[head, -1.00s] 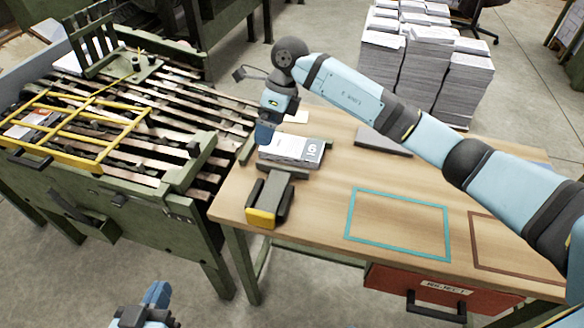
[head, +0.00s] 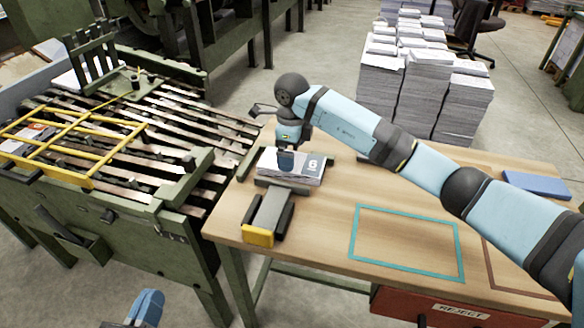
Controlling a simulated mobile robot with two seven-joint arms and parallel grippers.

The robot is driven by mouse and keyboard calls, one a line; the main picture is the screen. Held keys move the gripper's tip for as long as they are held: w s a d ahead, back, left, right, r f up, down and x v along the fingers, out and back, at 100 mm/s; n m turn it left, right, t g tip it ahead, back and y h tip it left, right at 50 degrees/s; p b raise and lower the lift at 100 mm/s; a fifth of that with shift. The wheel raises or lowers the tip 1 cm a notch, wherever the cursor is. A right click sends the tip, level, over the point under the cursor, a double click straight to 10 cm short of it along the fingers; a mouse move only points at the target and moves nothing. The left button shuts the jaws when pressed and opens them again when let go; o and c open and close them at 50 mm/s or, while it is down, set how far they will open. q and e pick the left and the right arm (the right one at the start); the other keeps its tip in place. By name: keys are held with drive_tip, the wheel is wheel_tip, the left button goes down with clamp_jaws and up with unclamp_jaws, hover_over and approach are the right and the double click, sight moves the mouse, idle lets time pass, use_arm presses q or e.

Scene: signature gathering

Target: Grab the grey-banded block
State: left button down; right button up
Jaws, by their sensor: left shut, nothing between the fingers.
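A white paper block (head: 308,168) with a grey part marked 6 lies at the far left of the wooden table, against a green stop fixture. It looks like the grey-banded block, though the band itself is hard to make out. My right gripper (head: 286,160) points down at the block's top, its fingers overlapping it in the view. I cannot tell whether they touch it or how far apart they are. My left gripper (head: 146,306) is low at the bottom left, shut and empty, away from the table and partly cut off by the frame.
A teal outline (head: 406,243) marks bare tabletop. A blue slab (head: 537,185) lies at the right. A slatted green machine (head: 130,215) with a yellow guard adjoins the left.

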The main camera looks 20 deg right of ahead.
wheel_tip(320, 180, down, 4)
drive_tip(key=shift+b, duration=0.45)
use_arm(q)
drive_tip(key=r, duration=0.1)
drive_tip(key=r+t+h, duration=0.1)
drive_tip(key=shift+s+d+r, duration=0.15)
drive_tip(key=shift+d+r, duration=0.2)
drive_tip(key=shift+d, duration=0.05)
use_arm(e)
drive_tip(key=c, duration=0.8)
